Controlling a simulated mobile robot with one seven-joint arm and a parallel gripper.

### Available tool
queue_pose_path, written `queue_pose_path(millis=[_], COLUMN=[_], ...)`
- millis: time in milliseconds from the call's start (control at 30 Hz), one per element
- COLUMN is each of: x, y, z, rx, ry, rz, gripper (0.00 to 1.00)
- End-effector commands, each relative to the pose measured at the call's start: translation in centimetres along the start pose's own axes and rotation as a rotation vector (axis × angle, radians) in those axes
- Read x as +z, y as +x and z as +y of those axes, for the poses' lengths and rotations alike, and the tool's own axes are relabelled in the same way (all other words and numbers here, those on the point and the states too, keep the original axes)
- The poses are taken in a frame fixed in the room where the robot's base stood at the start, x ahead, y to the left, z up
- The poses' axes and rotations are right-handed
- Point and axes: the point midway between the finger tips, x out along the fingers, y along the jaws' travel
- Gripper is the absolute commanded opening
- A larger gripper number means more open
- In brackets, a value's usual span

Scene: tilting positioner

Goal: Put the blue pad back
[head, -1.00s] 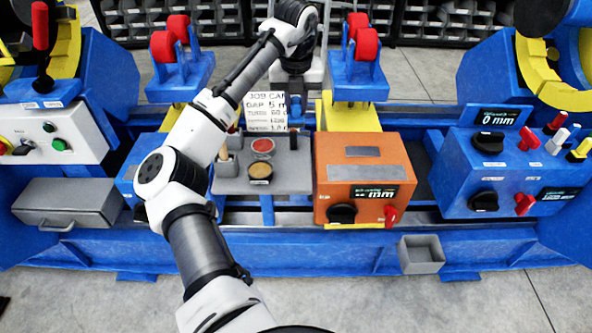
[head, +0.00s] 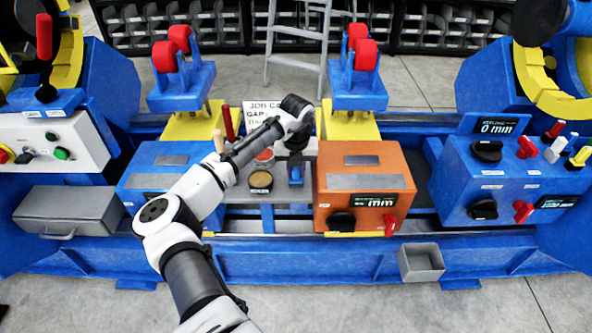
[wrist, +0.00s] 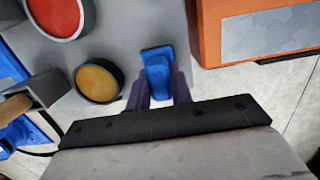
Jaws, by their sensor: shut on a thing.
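The blue pad (wrist: 157,72) is between the fingers of my gripper (wrist: 160,88) in the wrist view. In the head view the pad (head: 296,171) shows small and blue at the right side of the grey tray (head: 238,192), below my wrist. My gripper is shut on it and points down at the tray. I cannot tell whether the pad touches the tray (wrist: 125,30). The fingers are mostly hidden by my wrist in the head view.
A red round pot (wrist: 55,15) and a tan round pot (wrist: 97,80) lie left of the pad. The orange box (head: 364,165) stands close on the right. The blue box (head: 150,175) is left of the tray. A grey bin (head: 421,262) hangs in front.

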Motion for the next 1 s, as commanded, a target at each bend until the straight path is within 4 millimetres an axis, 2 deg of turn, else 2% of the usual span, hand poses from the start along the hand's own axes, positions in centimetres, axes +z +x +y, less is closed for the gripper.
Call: queue_pose_path(millis=[100, 433, 467, 600, 633, 1000], x=[-0.15, -0.19, -0.19, -0.18, -0.18, -0.12], y=[1.18, 1.52, 1.55, 1.49, 1.49, 0.86], z=[0.03, 0.00, 0.00, 0.01, 0.01, 0.00], rx=[0.000, -0.001, 0.000, 0.000, 0.000, 0.000], ry=[0.000, 0.000, 0.000, 0.000, 0.000, 0.000], rz=[-0.001, -0.001, -0.001, -0.001, -0.001, -0.002], gripper=[0.00, 0.00, 0.23, 0.41, 0.43, 0.43])
